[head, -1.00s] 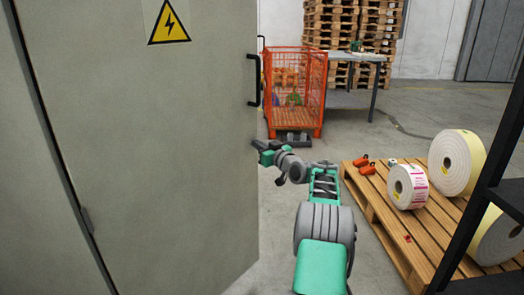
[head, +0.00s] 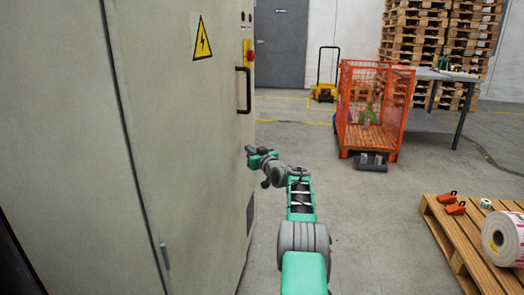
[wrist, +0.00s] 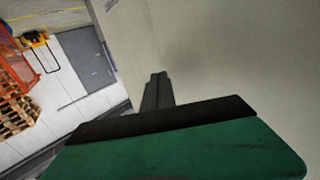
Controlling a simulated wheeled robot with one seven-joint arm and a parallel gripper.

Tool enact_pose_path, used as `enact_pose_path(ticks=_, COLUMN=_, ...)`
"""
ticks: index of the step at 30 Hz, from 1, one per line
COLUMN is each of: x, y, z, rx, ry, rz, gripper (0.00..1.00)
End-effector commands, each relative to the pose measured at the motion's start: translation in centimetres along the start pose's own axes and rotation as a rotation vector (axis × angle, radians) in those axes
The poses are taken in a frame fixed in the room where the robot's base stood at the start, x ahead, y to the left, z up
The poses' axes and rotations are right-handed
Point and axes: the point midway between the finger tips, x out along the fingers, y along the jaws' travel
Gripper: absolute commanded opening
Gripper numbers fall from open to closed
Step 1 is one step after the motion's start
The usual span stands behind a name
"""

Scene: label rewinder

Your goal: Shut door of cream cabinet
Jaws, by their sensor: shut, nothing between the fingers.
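The cream cabinet's door (head: 185,150) fills the left of the head view, seen at a steep angle. It bears a yellow warning sign (head: 202,38) and a black bar handle (head: 243,90). A cabinet strip with a red and yellow switch (head: 248,56) shows just past the handle edge. The door looks nearly in line with it; I cannot tell whether a gap is left. My gripper (head: 248,150) is shut and empty, below the handle at the door's free edge. In the wrist view its fingertips (wrist: 158,76) are close against a cream surface (wrist: 220,50); contact is unclear.
An orange mesh cage (head: 374,105) stands ahead on the right, with a table (head: 440,76) and stacked pallets behind. A wooden pallet (head: 460,240) with a label roll (head: 505,238) lies at the lower right.

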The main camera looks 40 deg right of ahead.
Motion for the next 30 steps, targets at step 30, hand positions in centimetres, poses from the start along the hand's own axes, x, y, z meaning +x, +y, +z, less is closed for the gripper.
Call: enact_pose_path(ticks=30, x=2.2, y=-2.9, z=-0.1, rx=0.0, ry=0.004, rz=-0.016, gripper=0.0)
